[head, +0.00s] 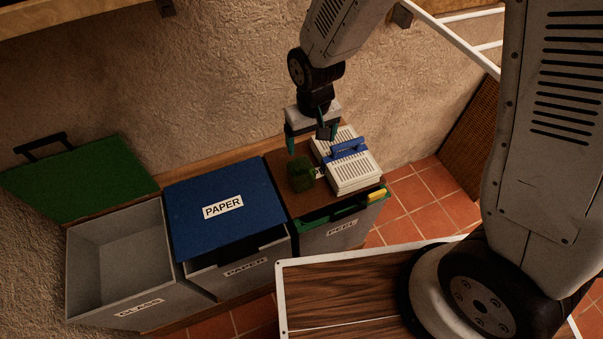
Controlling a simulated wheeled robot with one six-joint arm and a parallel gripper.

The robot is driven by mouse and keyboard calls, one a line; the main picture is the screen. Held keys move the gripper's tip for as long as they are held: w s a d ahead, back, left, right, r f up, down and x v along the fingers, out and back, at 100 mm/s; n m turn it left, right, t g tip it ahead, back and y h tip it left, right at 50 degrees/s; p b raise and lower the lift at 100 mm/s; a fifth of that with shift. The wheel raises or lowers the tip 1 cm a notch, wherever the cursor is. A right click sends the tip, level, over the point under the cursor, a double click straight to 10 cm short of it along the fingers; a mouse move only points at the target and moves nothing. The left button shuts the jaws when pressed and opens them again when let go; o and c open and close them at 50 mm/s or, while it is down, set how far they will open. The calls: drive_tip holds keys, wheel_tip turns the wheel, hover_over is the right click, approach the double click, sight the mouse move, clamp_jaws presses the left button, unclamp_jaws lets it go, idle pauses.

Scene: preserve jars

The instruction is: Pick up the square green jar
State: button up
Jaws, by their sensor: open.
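The square green jar (302,174) stands on a brown board on top of the right-hand bin. It is small and dark green, and its details are hard to make out. My gripper (312,141) is open and points down. In the picture it lies just above and slightly right of the jar, with its left finger close over the jar's top. The jaws look empty. I cannot tell the exact height of the fingers above the jar.
A white slatted box with a blue handle (354,170) stands right beside the jar. The blue-lidded PAPER bin (217,213) is left of it. The open GLASS bin (122,262) is further left, its green lid (78,178) raised. A wood-topped surface (345,292) is in front.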

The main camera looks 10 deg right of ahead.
sight(301, 166)
drive_tip(key=a+f, duration=0.1)
drive_tip(key=f, duration=0.4)
drive_tip(key=a+f, duration=0.1)
drive_tip(key=f, duration=0.2)
drive_tip(key=shift+s+a+f, duration=0.2)
drive_tip(key=shift+s+a, duration=0.1)
drive_tip(key=f, duration=0.5)
drive_tip(key=shift+w+f, duration=0.1)
drive_tip(key=shift+w, duration=0.1)
drive_tip(key=c, duration=1.2)
